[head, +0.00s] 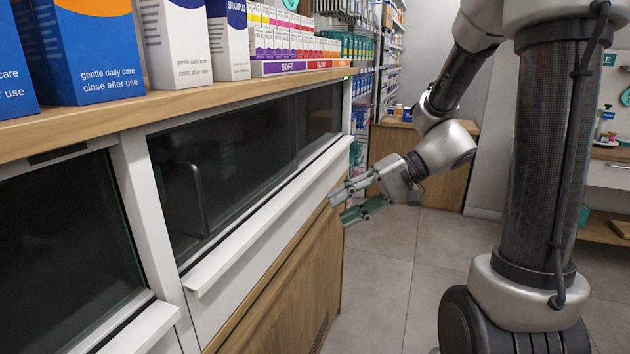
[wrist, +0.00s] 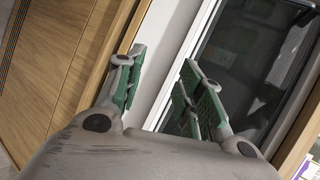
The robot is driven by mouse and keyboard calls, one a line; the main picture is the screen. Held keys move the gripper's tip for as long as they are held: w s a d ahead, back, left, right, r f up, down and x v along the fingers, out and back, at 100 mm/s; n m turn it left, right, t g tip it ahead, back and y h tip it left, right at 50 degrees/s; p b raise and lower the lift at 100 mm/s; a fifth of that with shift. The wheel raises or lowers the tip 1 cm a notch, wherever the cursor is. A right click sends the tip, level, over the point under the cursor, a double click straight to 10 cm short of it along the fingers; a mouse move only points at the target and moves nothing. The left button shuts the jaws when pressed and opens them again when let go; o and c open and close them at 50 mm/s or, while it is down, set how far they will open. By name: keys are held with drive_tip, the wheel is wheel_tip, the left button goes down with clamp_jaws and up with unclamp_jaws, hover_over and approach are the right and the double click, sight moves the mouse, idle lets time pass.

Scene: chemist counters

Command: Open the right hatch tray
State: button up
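The right hatch tray (head: 265,243) is a white front with a long protruding lip, below the dark glass of the right hatch (head: 225,160). It looks closed, in line with the counter front. My gripper (head: 339,205) is beside the tray's far end, fingers pointing toward the counter. In the wrist view my gripper (wrist: 163,60) is open with green pads apart and nothing held. The white tray front (wrist: 178,45) shows between and beyond the fingers, with dark glass behind the right finger. I cannot tell whether a finger touches the lip.
A wooden counter top (head: 180,100) carries several product boxes (head: 95,50) above the hatches. A second dark hatch (head: 65,245) is at left. Wooden panelling (head: 290,290) lies below the tray. Tiled floor (head: 385,275) is clear in front.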

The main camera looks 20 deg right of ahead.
drive_tip(key=w+d+f+m+t+y, duration=0.1)
drive_tip(key=w+d+m+t+y, duration=0.2)
drive_tip(key=w, duration=0.6)
drive_tip(key=m+t, duration=0.2)
drive_tip(key=t, duration=0.4)
approach(314, 179)
drive_tip(key=a, duration=0.2)
drive_tip(key=x, duration=0.6)
drive_tip(key=shift+w+d+r, duration=0.1)
drive_tip(key=shift+w+d, duration=0.05)
drive_tip(key=shift+w, duration=0.35)
drive_tip(key=shift+w+a, duration=0.35)
drive_tip(key=shift+a, duration=0.1)
drive_tip(key=shift+c, duration=0.2)
clamp_jaws()
